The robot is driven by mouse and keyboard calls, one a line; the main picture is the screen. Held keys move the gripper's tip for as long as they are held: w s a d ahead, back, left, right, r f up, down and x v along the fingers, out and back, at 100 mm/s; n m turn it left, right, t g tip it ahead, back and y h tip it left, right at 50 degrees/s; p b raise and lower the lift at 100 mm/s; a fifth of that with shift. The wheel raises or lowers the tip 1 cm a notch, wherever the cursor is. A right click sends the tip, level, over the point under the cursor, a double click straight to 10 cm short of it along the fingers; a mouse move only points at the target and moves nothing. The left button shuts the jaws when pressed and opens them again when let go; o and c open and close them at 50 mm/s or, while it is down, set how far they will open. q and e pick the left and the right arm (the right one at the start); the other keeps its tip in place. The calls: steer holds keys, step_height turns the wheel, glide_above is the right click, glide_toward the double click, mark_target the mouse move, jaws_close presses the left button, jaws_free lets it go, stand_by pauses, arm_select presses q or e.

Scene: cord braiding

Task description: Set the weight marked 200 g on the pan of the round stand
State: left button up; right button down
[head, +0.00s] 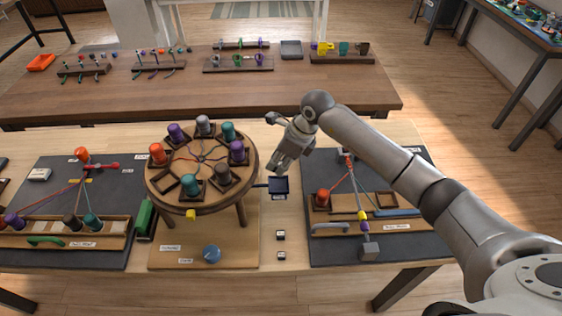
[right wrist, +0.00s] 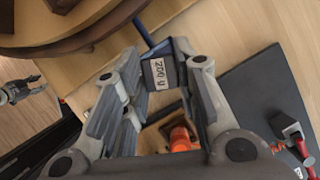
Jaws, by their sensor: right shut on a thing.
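The round stand (head: 202,168) is a wooden disc on legs with coloured bobbins around it. A blue bar reaches from it to a small dark blue pan (head: 279,187). My right gripper (head: 277,166) points down just above the pan. In the right wrist view it is shut on the dark weight marked 200 g (right wrist: 159,72), whose label faces that camera. The blue bar (right wrist: 144,32) ends behind the weight. I cannot tell whether weight and pan touch. My left gripper (right wrist: 20,90) shows small at the left edge of that view; its jaws are unclear.
Two small weights (head: 281,236) lie on the table in front of the pan. Dark boards with cords and bobbins flank the stand, left (head: 110,175) and right (head: 400,255). A green block (head: 145,218) stands beside the left board. A brown table (head: 300,90) is behind.

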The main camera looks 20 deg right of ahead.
steer(key=shift+f, duration=0.4)
steer(key=shift+f+b, duration=0.3)
steer(key=shift+b, duration=0.05)
steer(key=shift+f+b, duration=0.95)
steer(key=shift+f, duration=0.7)
arm_select(q)
steer(key=shift+s+d+f+b, duration=0.1)
steer(key=shift+f+b, duration=0.15)
steer(key=shift+f, duration=0.7)
steer(key=shift+s+d+f+b, duration=0.1)
steer(key=shift+f+b, duration=0.1)
steer(key=shift+f, duration=0.75)
arm_select(e)
steer(key=shift+f, duration=0.4)
arm_select(q)
steer(key=shift+w+a+f+b, duration=0.15)
steer(key=shift+f+b, duration=0.35)
steer(key=shift+f+b, duration=0.35)
arm_select(e)
steer(key=shift+f, duration=0.2)
